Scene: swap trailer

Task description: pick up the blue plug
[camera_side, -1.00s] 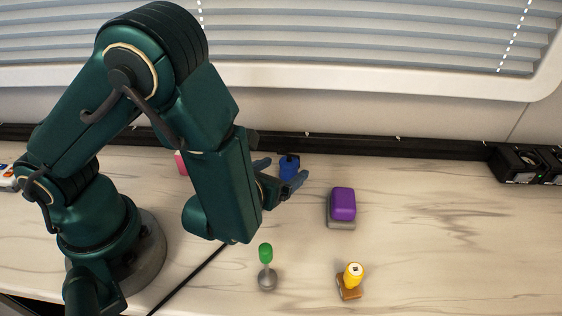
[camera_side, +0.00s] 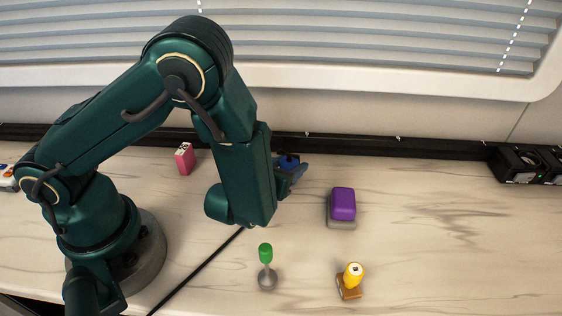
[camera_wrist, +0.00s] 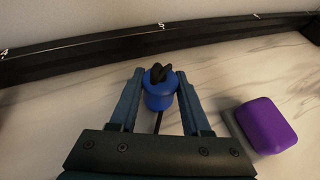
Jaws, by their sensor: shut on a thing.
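The blue plug (camera_wrist: 158,98) is between the two fingers of my gripper (camera_wrist: 158,88) in the wrist view. My gripper is shut on it. The plug has a black looped cord at its top, and a thin black line runs below it toward the gripper's palm. In the side view the plug (camera_side: 288,162) shows as a small blue patch near the back of the table, partly hidden by my gripper (camera_side: 297,172). I cannot tell whether the plug touches the table.
A purple block (camera_side: 342,203) on a grey base stands just right of my gripper. A green-topped peg (camera_side: 266,255), a yellow piece (camera_side: 352,275) on a brown base and a pink block (camera_side: 185,158) stand around. A black rail (camera_side: 400,147) runs along the back.

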